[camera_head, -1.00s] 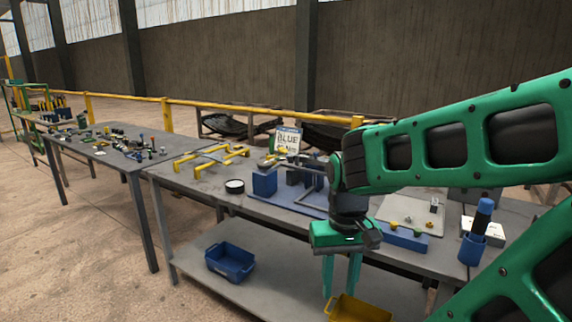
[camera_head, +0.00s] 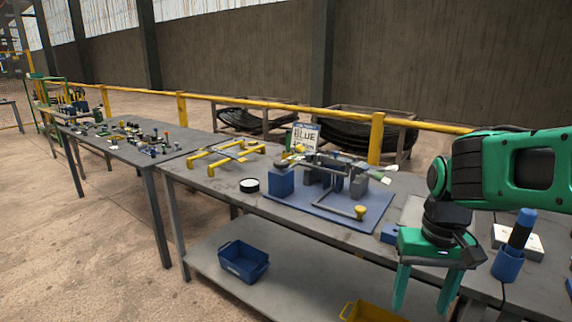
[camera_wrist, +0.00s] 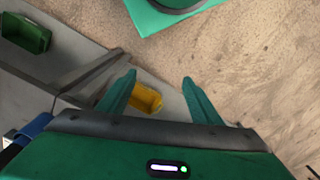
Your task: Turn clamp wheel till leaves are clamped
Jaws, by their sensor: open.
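A clamp fixture stands on a blue base plate (camera_head: 300,207) on the near grey table. It has a blue block (camera_head: 281,182), grey upright blocks and a grey bar across it. A bent grey crank handle with a yellow knob (camera_head: 361,212) reaches toward the table's front. I cannot tell which part is the clamp wheel, nor make out the leaves clearly. My gripper (camera_head: 423,290) is open and empty, pointing down in front of the table's edge, to the right of the fixture and apart from it. In the wrist view its two fingers (camera_wrist: 158,95) are spread, with nothing between them.
Yellow rails (camera_head: 222,158) and a black-and-white round piece (camera_head: 249,185) lie left of the fixture. A sign reading BLUE (camera_head: 304,138) stands behind. A blue bin (camera_head: 243,261) and a yellow bin (camera_head: 366,312) sit on the lower shelf. A blue cup (camera_head: 507,265) stands at right.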

